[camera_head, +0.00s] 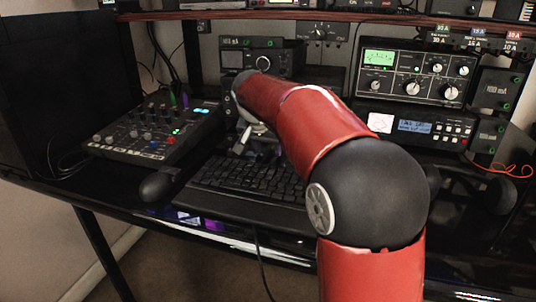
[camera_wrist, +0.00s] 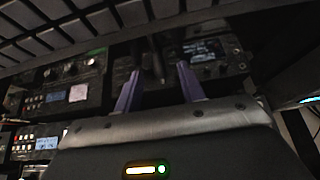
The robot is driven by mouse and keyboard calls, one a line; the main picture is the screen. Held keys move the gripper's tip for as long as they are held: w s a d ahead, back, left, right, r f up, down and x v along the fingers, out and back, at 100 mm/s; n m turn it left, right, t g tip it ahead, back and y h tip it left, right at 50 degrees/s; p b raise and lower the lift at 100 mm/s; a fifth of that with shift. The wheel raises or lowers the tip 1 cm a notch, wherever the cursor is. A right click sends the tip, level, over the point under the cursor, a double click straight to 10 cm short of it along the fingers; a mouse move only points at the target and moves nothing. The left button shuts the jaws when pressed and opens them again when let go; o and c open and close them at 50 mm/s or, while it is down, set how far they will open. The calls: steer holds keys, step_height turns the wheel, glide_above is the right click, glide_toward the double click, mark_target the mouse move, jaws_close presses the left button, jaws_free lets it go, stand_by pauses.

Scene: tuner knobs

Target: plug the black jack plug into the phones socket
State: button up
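My gripper (camera_wrist: 159,68) shows two purple fingers standing apart in the wrist view. A dark upright shape (camera_wrist: 156,58) sits in the gap between them, with dark space on both sides. I cannot tell whether it is the black jack plug or part of the equipment behind. In the head view my gripper (camera_head: 241,140) is mostly hidden by my red arm, near the front of the black unit (camera_head: 233,113) behind the keyboard. The phones socket cannot be made out in either view; the lettering is too small and dark.
A black keyboard (camera_head: 225,184) lies below my arm; its keys fill the wrist view's upper left. A mixer (camera_head: 155,130) stands at left, a mouse (camera_head: 157,185) in front. Tuner (camera_head: 411,78) and display unit (camera_head: 415,126) stand right. A shelf (camera_head: 300,16) hangs above.

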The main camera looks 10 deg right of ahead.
steer(key=shift+c, duration=0.4)
jaws_close()
steer(key=shift+r, duration=0.1)
